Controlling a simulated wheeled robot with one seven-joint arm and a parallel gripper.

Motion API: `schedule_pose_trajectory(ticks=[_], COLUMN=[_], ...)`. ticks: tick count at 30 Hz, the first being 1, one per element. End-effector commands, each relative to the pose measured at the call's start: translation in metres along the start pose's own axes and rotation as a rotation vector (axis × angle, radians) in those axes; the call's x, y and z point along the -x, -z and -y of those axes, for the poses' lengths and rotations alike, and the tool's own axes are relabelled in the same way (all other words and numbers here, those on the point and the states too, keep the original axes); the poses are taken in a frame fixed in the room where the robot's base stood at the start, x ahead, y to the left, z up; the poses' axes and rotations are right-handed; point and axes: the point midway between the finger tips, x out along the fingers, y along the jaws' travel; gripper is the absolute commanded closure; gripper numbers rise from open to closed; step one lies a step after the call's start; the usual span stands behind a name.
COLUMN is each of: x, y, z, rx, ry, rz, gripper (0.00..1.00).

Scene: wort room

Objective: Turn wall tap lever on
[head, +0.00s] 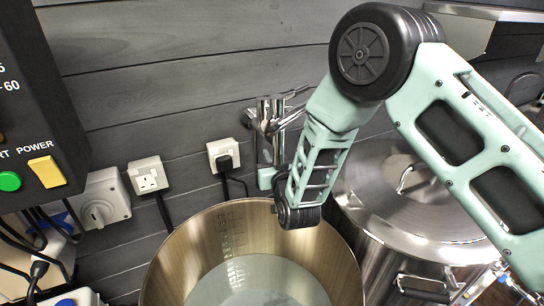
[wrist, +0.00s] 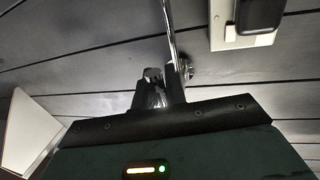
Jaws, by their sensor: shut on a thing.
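The chrome wall tap (head: 268,116) is fixed to the dark plank wall above the large steel pot. In the wrist view a thin chrome rod of the tap (wrist: 169,22) runs up from between my fingers. My gripper (wrist: 160,80) has its two dark fingers closed around a shiny chrome part, which appears to be the tap lever. In the head view my arm reaches in from the right, and my fingers are hidden behind its last links. How far the lever is turned cannot be told.
An open steel pot (head: 165,262) holding pale liquid stands below the tap. A lidded steel pot (head: 400,225) is to its right. Wall sockets (head: 148,176) with cables and a control box (head: 35,110) are at the left. A plugged socket (wrist: 222,30) shows close by in the wrist view.

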Motion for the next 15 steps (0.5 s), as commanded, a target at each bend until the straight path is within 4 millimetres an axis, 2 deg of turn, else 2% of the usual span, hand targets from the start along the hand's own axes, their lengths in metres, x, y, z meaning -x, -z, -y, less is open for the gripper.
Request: schedule_pose_trajectory(ticks=[8,15], x=[0.001,0.002], y=[-0.002,-0.004], z=[0.003,0.012], rx=[-0.058,-0.215], ry=[-0.001,-0.001], rz=[0.009,0.038], gripper=[1.0,1.0])
